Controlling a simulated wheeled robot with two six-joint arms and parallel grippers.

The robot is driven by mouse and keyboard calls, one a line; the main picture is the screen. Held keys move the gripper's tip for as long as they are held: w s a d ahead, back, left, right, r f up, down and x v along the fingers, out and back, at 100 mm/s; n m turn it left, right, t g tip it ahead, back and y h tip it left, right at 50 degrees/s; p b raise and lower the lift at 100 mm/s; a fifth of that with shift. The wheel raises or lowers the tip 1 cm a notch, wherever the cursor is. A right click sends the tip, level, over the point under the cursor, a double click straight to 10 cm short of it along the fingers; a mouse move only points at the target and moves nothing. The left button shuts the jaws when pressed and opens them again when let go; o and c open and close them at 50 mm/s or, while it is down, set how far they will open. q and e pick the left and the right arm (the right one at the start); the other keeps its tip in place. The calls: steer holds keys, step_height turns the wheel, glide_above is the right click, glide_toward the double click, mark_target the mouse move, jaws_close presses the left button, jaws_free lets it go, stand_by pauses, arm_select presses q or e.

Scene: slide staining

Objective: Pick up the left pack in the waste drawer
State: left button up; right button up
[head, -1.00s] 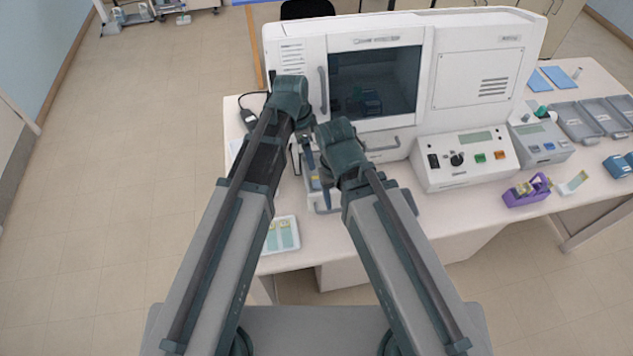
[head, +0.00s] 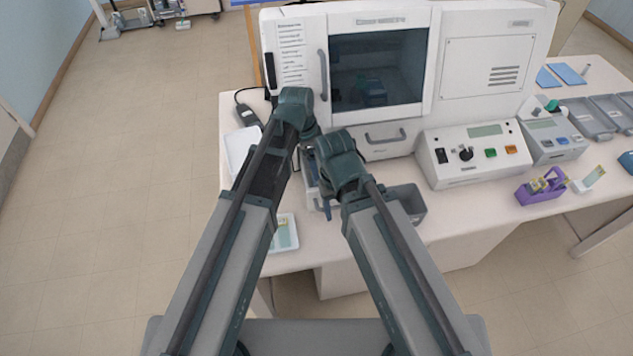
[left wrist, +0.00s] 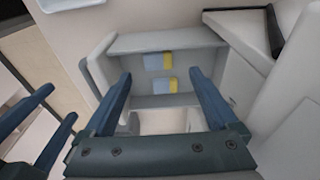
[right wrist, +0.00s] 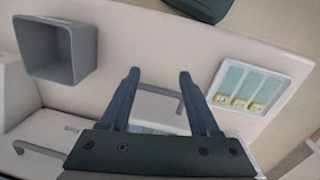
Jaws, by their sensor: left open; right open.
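The open drawer (left wrist: 205,42) shows in the left wrist view, ahead of and between the left fingers. Two packs, each light blue with a yellow end, lie inside it: one (left wrist: 157,61) farther from the gripper and one (left wrist: 165,86) nearer. My left gripper (left wrist: 160,82) is open and empty, apart from both packs. My right gripper (right wrist: 158,78) is open and empty, with a handle bar (right wrist: 160,90) showing between and beyond its fingers. In the head view my right gripper (head: 327,200) is close to the drawer front, and the left fingers are hidden behind the arms.
The white machine (head: 485,65) stands behind the drawer. A grey bin (right wrist: 85,45) and a white slide tray (right wrist: 222,72) flank the right gripper. A white tray (head: 238,150) lies left.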

arm_select(q)
steer(key=f+b, duration=0.5)
steer(key=shift+s+d+f, duration=0.1)
steer(key=shift+d, duration=0.3)
arm_select(e)
step_height(320, 180, down, 5)
steer(key=shift+f, duration=0.1)
arm_select(q)
steer(key=c, duration=1.4)
steer(key=shift+c, duration=0.2)
steer(key=shift+r, duration=0.2)
arm_select(e)
steer(key=shift+r, duration=0.2)
arm_select(q)
step_height(320, 180, up, 10)
steer(key=p, duration=1)
arm_select(e)
step_height(320, 180, up, 10)
